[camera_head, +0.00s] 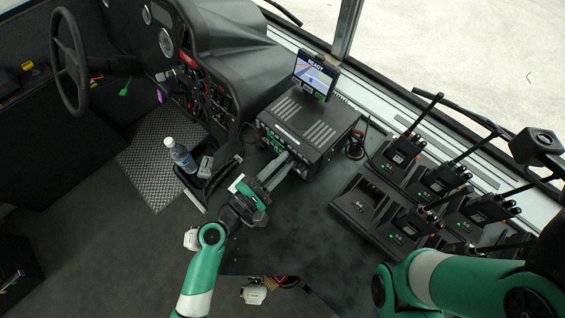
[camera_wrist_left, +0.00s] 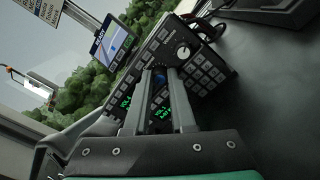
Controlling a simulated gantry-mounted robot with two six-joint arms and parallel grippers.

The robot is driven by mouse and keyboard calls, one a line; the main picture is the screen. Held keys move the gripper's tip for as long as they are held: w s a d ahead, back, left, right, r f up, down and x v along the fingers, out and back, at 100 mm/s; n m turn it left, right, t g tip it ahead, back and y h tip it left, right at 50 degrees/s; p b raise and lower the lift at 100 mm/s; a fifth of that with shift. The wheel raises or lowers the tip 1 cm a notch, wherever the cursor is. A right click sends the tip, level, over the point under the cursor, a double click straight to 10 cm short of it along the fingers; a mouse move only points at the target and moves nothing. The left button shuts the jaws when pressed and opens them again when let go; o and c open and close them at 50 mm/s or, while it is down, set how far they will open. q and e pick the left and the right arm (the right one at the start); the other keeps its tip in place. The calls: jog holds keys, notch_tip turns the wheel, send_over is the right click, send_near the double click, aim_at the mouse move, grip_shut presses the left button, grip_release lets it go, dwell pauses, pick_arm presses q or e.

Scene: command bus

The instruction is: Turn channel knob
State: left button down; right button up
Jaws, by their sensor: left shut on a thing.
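The radio unit (camera_head: 309,126) is a dark box with a ribbed top, a front panel of buttons and green-lit displays. It also shows in the left wrist view (camera_wrist_left: 208,70), tilted. My left gripper (camera_head: 287,158) reaches the front panel from the lower left. In the left wrist view its two grey fingers (camera_wrist_left: 160,77) are shut on a small knob at the panel, mostly hidden between the fingertips. A larger round knob with a pale face (camera_wrist_left: 183,51) sits on the panel, apart from the fingers. My right arm shows at the lower right; its gripper is out of view.
A small screen (camera_head: 315,73) reading READY stands behind the radio unit. Handheld radios (camera_head: 404,150) in charging docks fill the right side. A water bottle (camera_head: 181,155) stands left of my left gripper. The dark counter below the radio unit is clear.

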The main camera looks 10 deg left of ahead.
pick_arm(q)
jog(key=c, duration=1)
grip_release()
